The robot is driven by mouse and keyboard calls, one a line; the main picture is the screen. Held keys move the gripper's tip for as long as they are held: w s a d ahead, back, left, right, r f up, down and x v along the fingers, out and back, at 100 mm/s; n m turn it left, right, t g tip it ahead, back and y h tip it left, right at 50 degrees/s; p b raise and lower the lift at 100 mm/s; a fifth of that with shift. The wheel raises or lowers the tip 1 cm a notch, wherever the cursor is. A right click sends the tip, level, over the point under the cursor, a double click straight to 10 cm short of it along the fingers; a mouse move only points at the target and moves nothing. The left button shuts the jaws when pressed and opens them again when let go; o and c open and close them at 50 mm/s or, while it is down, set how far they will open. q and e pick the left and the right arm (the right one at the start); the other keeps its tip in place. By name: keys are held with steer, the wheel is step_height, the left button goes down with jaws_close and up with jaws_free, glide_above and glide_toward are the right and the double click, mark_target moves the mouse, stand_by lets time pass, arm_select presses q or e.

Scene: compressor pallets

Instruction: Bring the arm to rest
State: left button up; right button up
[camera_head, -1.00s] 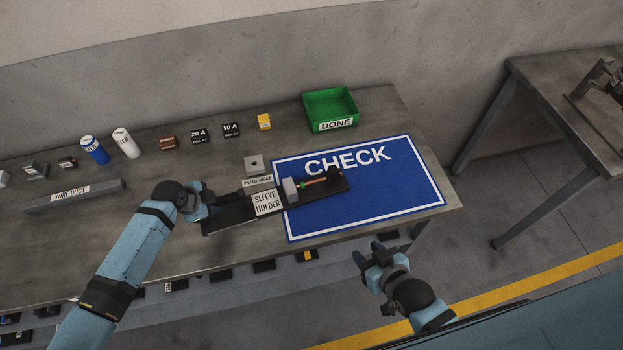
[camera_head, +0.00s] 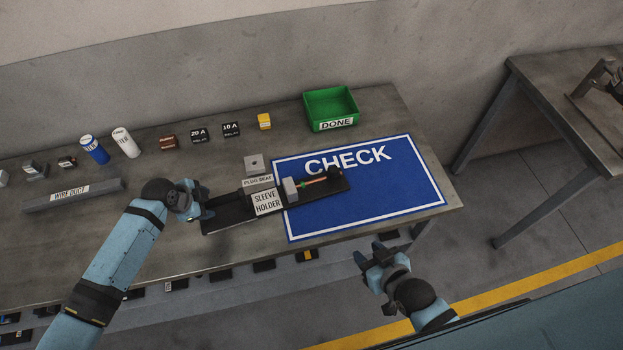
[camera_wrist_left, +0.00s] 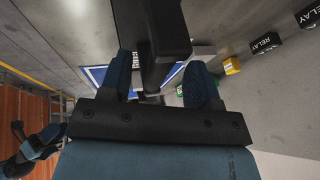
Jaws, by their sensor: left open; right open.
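My left gripper (camera_head: 201,201) is open at the left end of the black sleeve holder (camera_head: 228,220) on the bench. In the left wrist view its two blue fingers (camera_wrist_left: 162,88) stand apart, with a dark bar of the holder (camera_wrist_left: 163,30) showing between and beyond them. Whether the fingers touch it I cannot tell. A rod with copper and green parts (camera_head: 318,182) lies along the right part of the holder, over the blue CHECK mat (camera_head: 405,200). My right gripper (camera_head: 367,256) is open and empty, off the bench's front edge.
A green DONE bin (camera_head: 333,126) stands at the back right. Relays (camera_head: 199,135), a yellow block (camera_head: 264,121), a blue can (camera_head: 94,150) and a white can (camera_head: 126,142) line the back. A wire duct (camera_head: 74,195) lies at left. The bench's front left is clear.

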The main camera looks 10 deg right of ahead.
arm_select(q)
steer(key=v, duration=0.9)
steer(key=s+d+f+n+t, duration=0.35)
steer(key=s+f+n, duration=0.25)
steer(key=s+n, duration=0.3)
steer(key=s+a+n+t, duration=0.2)
steer(key=s+n, duration=0.1)
steer(key=s, duration=0.3)
steer(key=s+a+n+t+y, duration=0.1)
steer(key=s+a+n+t, duration=0.1)
steer(key=s, duration=0.4)
steer(key=shift+s+f+n, duration=0.15)
steer(key=shift+s+n, duration=0.1)
steer(key=shift+n, duration=0.15)
